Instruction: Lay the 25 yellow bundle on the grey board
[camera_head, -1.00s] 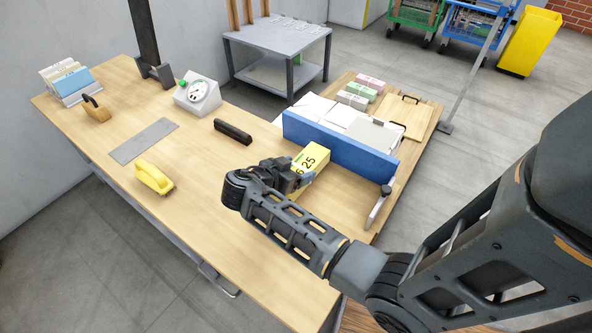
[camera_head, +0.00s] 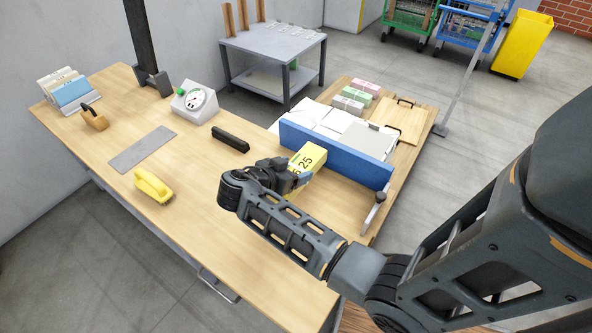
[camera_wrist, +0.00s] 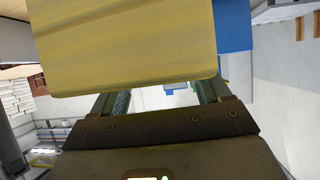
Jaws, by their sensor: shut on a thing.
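The yellow bundle (camera_head: 309,160), marked 25, is in my gripper (camera_head: 290,178). The gripper is shut on it and holds it in front of the blue upright panel (camera_head: 335,155). In the wrist view the yellow bundle (camera_wrist: 120,45) fills the top, and my fingers (camera_wrist: 160,105) show partly below it. A grey board (camera_head: 369,146) lies behind the blue panel, partly hidden by it. Another flat grey strip (camera_head: 142,149) lies on the left part of the table.
The wooden table (camera_head: 200,210) also bears a yellow tool (camera_head: 152,185), a black bar (camera_head: 231,142) and a dial scale (camera_head: 194,103). Pink (camera_head: 364,87), green (camera_head: 357,94) and white bundles lie behind the panel beside a wooden board (camera_head: 400,121).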

